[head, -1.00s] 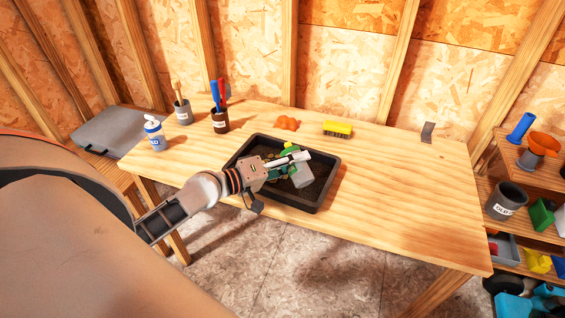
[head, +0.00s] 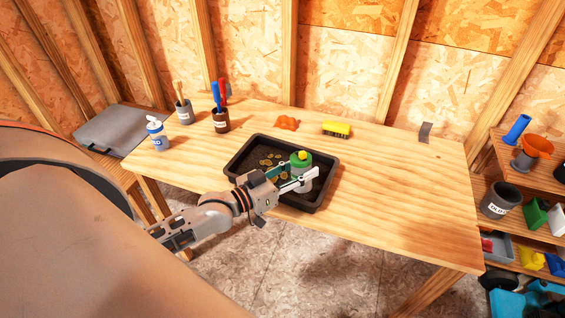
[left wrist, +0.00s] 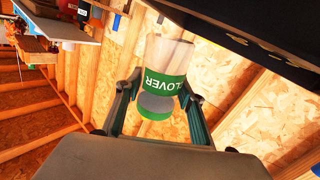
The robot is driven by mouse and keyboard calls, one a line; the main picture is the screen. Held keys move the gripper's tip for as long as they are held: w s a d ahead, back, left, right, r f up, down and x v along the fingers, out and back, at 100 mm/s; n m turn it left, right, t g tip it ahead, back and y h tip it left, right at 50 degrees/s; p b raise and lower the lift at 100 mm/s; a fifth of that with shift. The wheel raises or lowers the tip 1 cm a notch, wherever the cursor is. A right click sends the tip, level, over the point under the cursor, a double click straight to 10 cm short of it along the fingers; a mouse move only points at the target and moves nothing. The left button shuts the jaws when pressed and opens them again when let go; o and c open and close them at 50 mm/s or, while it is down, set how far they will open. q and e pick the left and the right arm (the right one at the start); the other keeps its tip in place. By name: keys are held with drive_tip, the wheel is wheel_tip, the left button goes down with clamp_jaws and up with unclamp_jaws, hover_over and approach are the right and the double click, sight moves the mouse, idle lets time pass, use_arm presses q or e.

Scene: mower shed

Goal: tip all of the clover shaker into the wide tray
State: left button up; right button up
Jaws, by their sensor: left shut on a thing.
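The clover shaker (head: 301,159) has a green lid with a yellow spot, a clear body and a green label. My right gripper is out of view.
Behind the tray lie an orange lump (head: 287,123) and a yellow brush (head: 337,129). The table (head: 400,190) is clear to the right.

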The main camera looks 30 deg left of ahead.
sight(307, 155)
use_arm(q)
drive_tip(key=shift+s+d+f+m, duration=0.2)
drive_tip(key=shift+d+m, duration=0.1)
drive_tip(key=shift+m, duration=0.3)
drive_tip(key=shift+d+r+m, duration=0.1)
drive_tip(key=shift+d+m, duration=0.05)
drive_tip(key=shift+m, duration=0.25)
wheel_tip(307, 155, up, 5)
drive_tip(key=shift+s+r, duration=0.1)
drive_tip(key=shift+r, duration=0.35)
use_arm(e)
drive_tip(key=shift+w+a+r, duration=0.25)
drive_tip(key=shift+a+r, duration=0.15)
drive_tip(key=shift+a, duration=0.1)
